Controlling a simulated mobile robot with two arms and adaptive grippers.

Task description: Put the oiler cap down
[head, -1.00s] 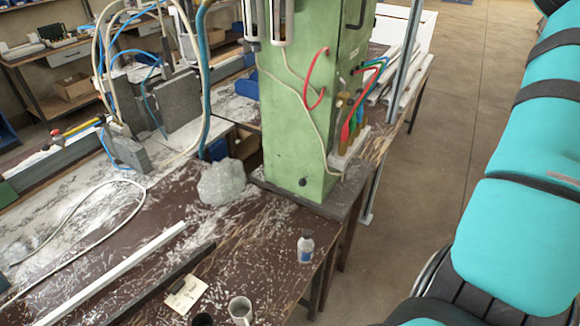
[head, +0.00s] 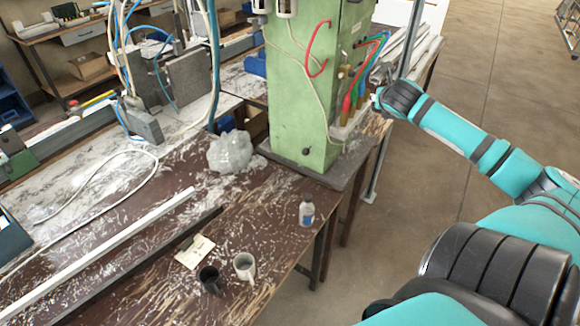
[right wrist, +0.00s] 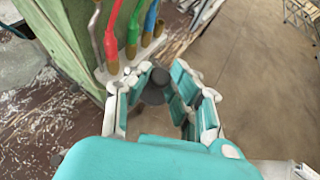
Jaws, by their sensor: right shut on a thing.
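My right gripper (head: 383,76) is held up beside the green column, near the upright oilers with coloured tops. In the right wrist view the gripper (right wrist: 165,88) is shut on a dark grey round piece (right wrist: 154,92), which appears to be the oiler cap. The fingers hide part of it. The oilers stand in a row on a pale rack, with a red-topped one (right wrist: 111,45) and a green-topped one (right wrist: 132,35) in the wrist view; the rack is just beyond my fingers. My left gripper is not in view.
The green column (head: 305,100) stands on the worn table. A small bottle (head: 306,212), a white mug (head: 244,266), a dark cup (head: 209,278) and a paper note (head: 195,251) are nearer. A clear plastic bag (head: 230,152) lies left of the column. Bare table lies around the bottle.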

